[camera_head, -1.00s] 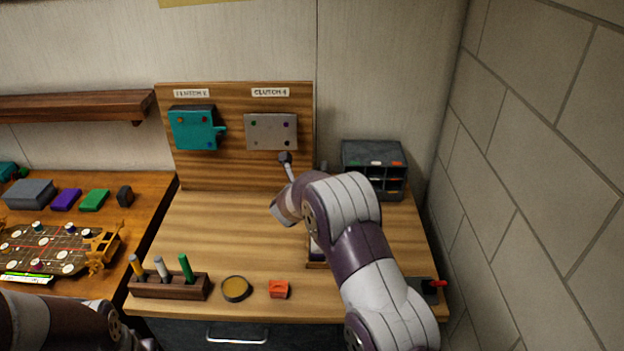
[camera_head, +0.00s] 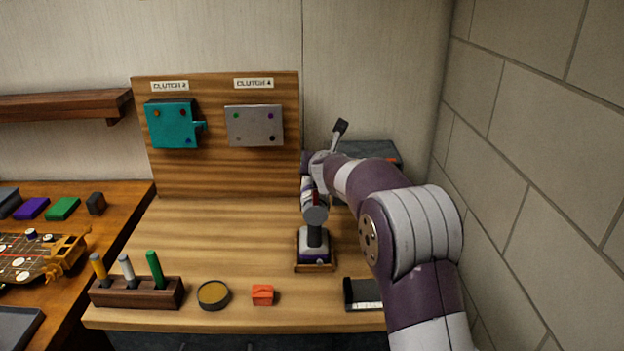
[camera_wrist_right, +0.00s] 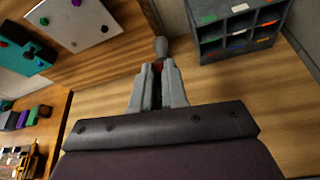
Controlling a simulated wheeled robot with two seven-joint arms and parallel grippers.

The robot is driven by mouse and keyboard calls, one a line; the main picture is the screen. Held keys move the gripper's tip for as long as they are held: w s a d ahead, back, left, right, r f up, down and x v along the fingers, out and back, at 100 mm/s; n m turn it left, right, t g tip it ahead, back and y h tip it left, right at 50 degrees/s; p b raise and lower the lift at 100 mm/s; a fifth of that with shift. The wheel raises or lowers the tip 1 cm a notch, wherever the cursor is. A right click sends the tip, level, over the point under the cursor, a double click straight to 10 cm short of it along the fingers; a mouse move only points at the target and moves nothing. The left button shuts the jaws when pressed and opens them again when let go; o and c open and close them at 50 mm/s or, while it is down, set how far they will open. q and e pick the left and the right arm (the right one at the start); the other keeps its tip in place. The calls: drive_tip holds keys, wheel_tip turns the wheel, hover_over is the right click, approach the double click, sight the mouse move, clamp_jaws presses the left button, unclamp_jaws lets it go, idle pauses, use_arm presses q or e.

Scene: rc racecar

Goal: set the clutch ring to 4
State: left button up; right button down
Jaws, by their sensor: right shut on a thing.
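A power driver (camera_head: 315,214) stands upright in a small dock near the middle of the bench, its round rear end facing me and its dark handle above a white and purple base. My right gripper (camera_head: 310,188) is at the driver's far, front end; it also shows in the right wrist view (camera_wrist_right: 158,68). Its fingers are shut around the front section, where the clutch ring sits. The grey nose (camera_wrist_right: 161,48) sticks out beyond the fingertips. The ring's marks are hidden between the fingers. My left gripper is out of view.
A wooden board carries a teal plate (camera_head: 173,126) labelled CLUTCH 2 and a grey plate (camera_head: 254,126) labelled CLUTCH 4. A grey bin shelf (camera_wrist_right: 236,32) stands behind my right arm. A marker holder (camera_head: 137,294), a round tin (camera_head: 213,294) and an orange block (camera_head: 263,294) line the front.

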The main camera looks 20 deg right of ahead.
drive_tip(key=m+b, duration=0.1)
drive_tip(key=d+m+y+b, duration=0.1)
drive_tip(key=b, duration=0.1)
drive_tip(key=shift+s+d+f+t, duration=0.2)
drive_tip(key=shift+d+f+t, duration=0.1)
drive_tip(key=shift+f, duration=0.1)
drive_tip(key=shift+s+d+f+m+t+y+b, duration=0.1)
drive_tip(key=shift+d+m+t+y+b, duration=0.3)
drive_tip(key=shift+m+b, duration=0.45)
drive_tip(key=c, duration=1.2)
unclamp_jaws()
drive_tip(key=shift+o, duration=0.2)
drive_tip(key=b+v, duration=0.1)
drive_tip(key=v, duration=1.1)
drive_tip(key=shift+s+r, duration=0.25)
drive_tip(key=shift+s, duration=0.1)
